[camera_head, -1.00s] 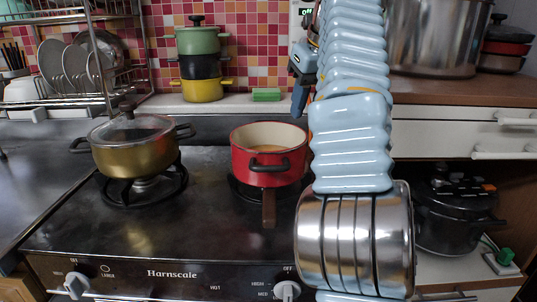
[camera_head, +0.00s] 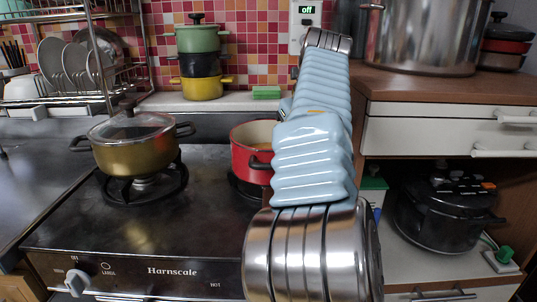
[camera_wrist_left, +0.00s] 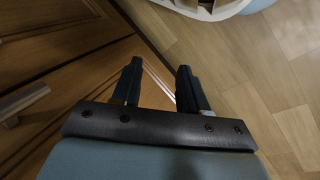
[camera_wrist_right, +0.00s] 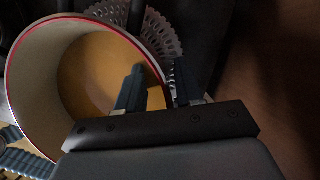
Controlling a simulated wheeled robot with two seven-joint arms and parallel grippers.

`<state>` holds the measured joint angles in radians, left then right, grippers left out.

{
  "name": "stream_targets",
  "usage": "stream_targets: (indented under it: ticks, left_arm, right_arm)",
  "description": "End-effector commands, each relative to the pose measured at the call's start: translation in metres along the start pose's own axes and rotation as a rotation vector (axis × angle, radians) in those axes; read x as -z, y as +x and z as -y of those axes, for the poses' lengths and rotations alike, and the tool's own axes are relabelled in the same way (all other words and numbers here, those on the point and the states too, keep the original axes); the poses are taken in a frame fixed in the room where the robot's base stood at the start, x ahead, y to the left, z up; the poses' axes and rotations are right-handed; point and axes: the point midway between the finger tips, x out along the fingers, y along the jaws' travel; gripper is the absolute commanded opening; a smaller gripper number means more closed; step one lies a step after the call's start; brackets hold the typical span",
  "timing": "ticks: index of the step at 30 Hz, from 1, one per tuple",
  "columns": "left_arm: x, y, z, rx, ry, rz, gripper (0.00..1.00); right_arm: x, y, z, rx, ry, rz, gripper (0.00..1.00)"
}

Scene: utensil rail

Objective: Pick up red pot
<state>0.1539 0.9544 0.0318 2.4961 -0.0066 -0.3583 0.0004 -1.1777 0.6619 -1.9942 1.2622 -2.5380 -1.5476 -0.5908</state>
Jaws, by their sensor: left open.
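The red pot (camera_head: 248,150) sits on the right burner, its right part hidden behind my right arm. In the right wrist view the pot (camera_wrist_right: 22,75) shows its pale inside, red rim and brownish bottom. My right gripper (camera_wrist_right: 157,80) is open at the rim, one finger over the pot's inside and the other outside it. Whether the fingers touch the wall cannot be told. In the head view this gripper is hidden behind my arm. My left gripper (camera_wrist_left: 157,80) is open and empty, low by wooden cabinet fronts and the floor; it is not in the head view.
A gold lidded pot (camera_head: 135,150) stands on the left burner of the stove (camera_head: 130,225). Stacked green, black and yellow pots (camera_head: 201,62) and a green sponge (camera_head: 266,92) are on the ledge behind. A dark cooker (camera_head: 445,215) is on the right shelf.

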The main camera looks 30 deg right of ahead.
Motion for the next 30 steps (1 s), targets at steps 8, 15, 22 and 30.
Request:
stream_targets:
  ticks: [8, 15, 22, 30]
  left_arm:
    - [0.0, 0.0, 0.0, 0.0, 0.0, 0.0, 0.43]
    - [0.0, 0.0001, 0.0, 0.0, 0.0, 0.0, 0.43]
    - [0.0, 0.0001, 0.0, 0.0, 0.0, 0.0, 0.43]
    - [0.0, 0.0001, 0.0, 0.0, 0.0, 0.0, 0.43]
  right_arm:
    - [0.0, -0.0003, 0.0002, 0.0, 0.0, 0.0, 0.04]
    - [-0.0001, -0.0003, 0.0002, 0.0, 0.0, 0.0, 0.0]
    - [-0.0001, -0.0003, 0.0002, 0.001, 0.0, 0.0, 0.0]
    - [0.0, -0.0003, 0.0002, 0.001, 0.0, 0.0, 0.0]
